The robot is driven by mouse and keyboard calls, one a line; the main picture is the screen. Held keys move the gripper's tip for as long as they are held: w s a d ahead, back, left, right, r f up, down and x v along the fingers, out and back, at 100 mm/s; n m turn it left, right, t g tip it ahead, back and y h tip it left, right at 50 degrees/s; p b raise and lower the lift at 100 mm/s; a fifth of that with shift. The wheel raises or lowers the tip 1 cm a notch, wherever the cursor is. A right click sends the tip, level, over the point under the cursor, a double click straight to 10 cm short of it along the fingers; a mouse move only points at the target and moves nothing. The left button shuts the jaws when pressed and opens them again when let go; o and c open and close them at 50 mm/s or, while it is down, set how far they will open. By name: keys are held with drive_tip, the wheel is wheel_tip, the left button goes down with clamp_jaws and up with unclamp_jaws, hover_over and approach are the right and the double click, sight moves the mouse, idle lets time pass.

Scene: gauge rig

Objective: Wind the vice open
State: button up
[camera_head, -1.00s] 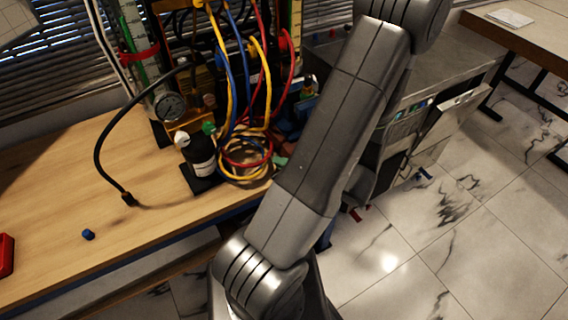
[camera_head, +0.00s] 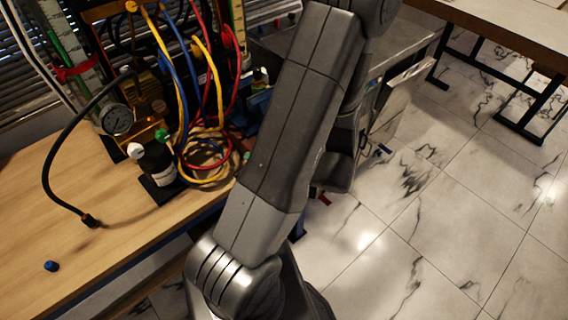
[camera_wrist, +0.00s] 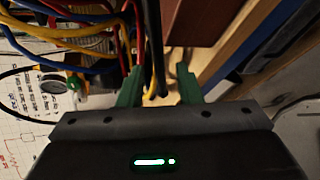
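My gripper (camera_wrist: 158,88) shows in the wrist view with two green fingertips spread apart. A dark upright rod (camera_wrist: 155,45) stands between the fingertips, with a gap on each side. I cannot tell for sure whether it is the vice's handle. A reddish-brown block (camera_wrist: 198,18) lies just beyond the right fingertip. In the head view my arm covers the gripper and the bench's right end. A blue body (camera_head: 256,106), perhaps part of the vice, partly shows beside the arm. The jaws cannot be made out.
Red, blue and yellow hoses (camera_head: 205,100) hang close to my arm and near the left fingertip. A gauge (camera_head: 117,120) and a dark bottle (camera_head: 154,158) stand on the wooden bench (camera_head: 110,240). A black cable and blue cap (camera_head: 51,266) lie there.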

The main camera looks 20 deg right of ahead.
drive_tip(key=v, duration=0.9)
drive_tip(key=shift+d, duration=0.1)
